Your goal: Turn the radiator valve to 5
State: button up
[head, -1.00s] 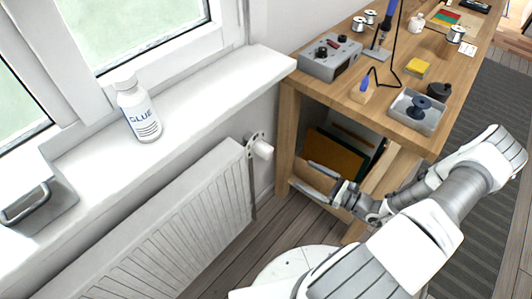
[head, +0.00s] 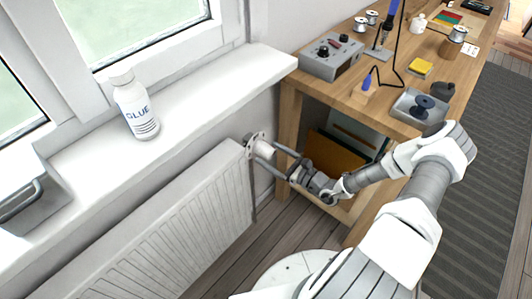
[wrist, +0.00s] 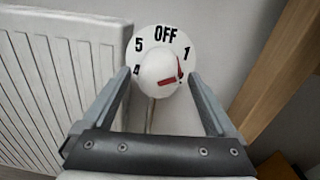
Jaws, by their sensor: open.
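The radiator valve (head: 263,146) sits at the top right end of the white radiator. In the wrist view its round white knob (wrist: 157,72) stands before a white dial plate (wrist: 160,36). OFF is at the top of the plate, 5 and 4 at the left, 1 at the right. A red mark (wrist: 171,79) on the knob lies on its right side, near the 1 and slightly below it. My gripper (head: 268,155) is open, its fingers pointing at the valve. In the wrist view one finger is on each side of the knob, apparently without touching it. The lower dial is hidden.
The radiator (head: 170,215) runs below the window sill (head: 190,100), where a glue bottle (head: 136,106) stands. A wooden workbench (head: 375,100) with tools is close at the right, its leg (head: 289,135) near my gripper. Bare floor shows between radiator and bench.

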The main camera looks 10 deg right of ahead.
jog(key=shift+x, duration=1.2)
jog(key=c, duration=1.4)
